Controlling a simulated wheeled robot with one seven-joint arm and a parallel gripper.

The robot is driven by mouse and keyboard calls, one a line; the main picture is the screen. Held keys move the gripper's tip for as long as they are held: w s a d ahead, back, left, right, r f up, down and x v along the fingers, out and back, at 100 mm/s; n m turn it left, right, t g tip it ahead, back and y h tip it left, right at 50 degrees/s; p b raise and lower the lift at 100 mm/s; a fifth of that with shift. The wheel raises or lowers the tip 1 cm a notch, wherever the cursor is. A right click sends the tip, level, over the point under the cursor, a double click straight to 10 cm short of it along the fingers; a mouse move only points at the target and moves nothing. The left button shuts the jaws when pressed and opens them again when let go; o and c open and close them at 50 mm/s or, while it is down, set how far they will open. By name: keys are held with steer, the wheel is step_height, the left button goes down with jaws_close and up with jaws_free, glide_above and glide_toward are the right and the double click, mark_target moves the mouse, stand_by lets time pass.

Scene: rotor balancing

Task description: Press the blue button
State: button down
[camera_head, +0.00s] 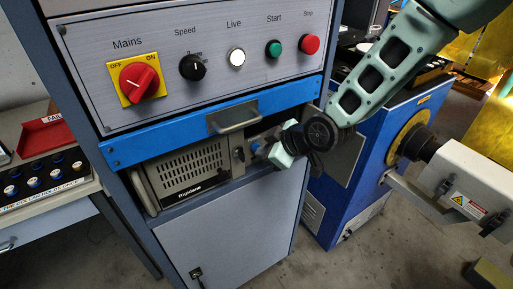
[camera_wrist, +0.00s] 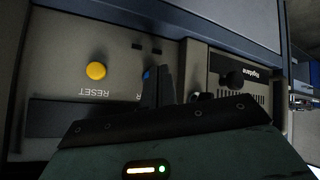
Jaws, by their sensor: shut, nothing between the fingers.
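A small blue button (camera_wrist: 147,74) shows in the wrist view, at the tips of my gripper (camera_wrist: 157,78) and partly hidden by them. I cannot tell whether the fingertips touch it. The gripper is shut and empty, pointing at the beige panel. In the head view my gripper (camera_head: 264,149) reaches in under the blue drawer strip, at the right end of the beige instrument (camera_head: 192,171). The button's panel is mostly hidden there by my arm and gripper.
A yellow button (camera_wrist: 96,71) marked RESET is left of the fingers in the wrist view. A dark knob (camera_wrist: 232,79) is to the right. In the head view, the drawer handle (camera_head: 233,119) juts out just above my gripper. A blue machine (camera_head: 357,170) stands to the right.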

steer(key=shift+s+d, duration=0.3)
steer(key=shift+s, duration=0.15)
steer(key=shift+s+d+b, duration=0.2)
steer(key=shift+s+d, duration=0.5)
steer(key=shift+s, duration=0.35)
steer(key=shift+s+d+b, duration=0.2)
steer(key=shift+s+d, duration=0.5)
steer(key=shift+s, duration=0.3)
steer(key=s+d+r+m+g+h, duration=0.2)
steer(key=s+d+r, duration=0.1)
steer(key=s, duration=0.4)
steer(key=s+d+r+m+g+h, duration=0.2)
steer(key=s+d+r, duration=0.1)
steer(key=s, duration=0.5)
steer(key=s+d+r+m+g+h, duration=0.1)
steer(key=s+d+r+m+h, duration=0.1)
steer(key=s, duration=0.5)
steer(key=shift+s+d+r+m+g+h, duration=0.35)
steer(key=shift+d+r, duration=0.55)
steer(key=shift+d, duration=0.35)
